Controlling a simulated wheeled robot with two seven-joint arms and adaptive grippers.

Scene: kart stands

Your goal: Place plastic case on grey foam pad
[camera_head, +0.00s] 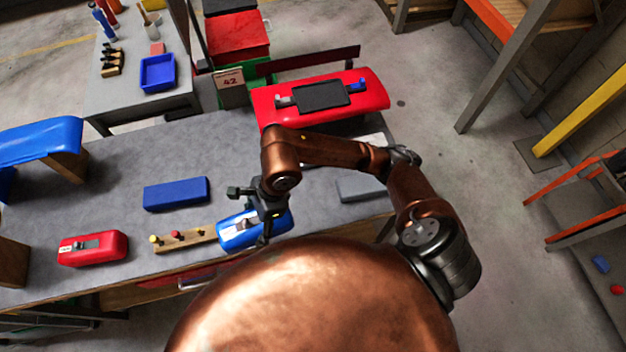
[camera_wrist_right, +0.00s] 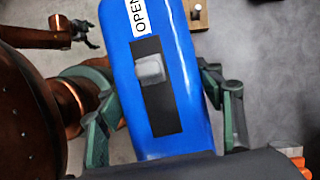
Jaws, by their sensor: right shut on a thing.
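The blue plastic case (camera_head: 234,236) is near the front edge of the grey table. My right gripper (camera_head: 264,222) is above it and shut on it. In the right wrist view, the green-grey fingers (camera_wrist_right: 165,105) press the two sides of the case (camera_wrist_right: 175,45), which shows an OPEN label and a grey latch. I cannot tell whether the case touches the table. The grey foam pad (camera_head: 358,190) lies at the table's right end, partly behind my arm. My left gripper (camera_wrist_right: 86,33) shows small in the right wrist view; its jaw state is unclear.
A red case (camera_head: 92,248), a blue pad (camera_head: 176,194) and a wooden strip with knobs (camera_head: 184,240) lie left of the blue case. A red kart part with a black tablet (camera_head: 320,95) stands behind. The table between the blue pad and my arm is clear.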

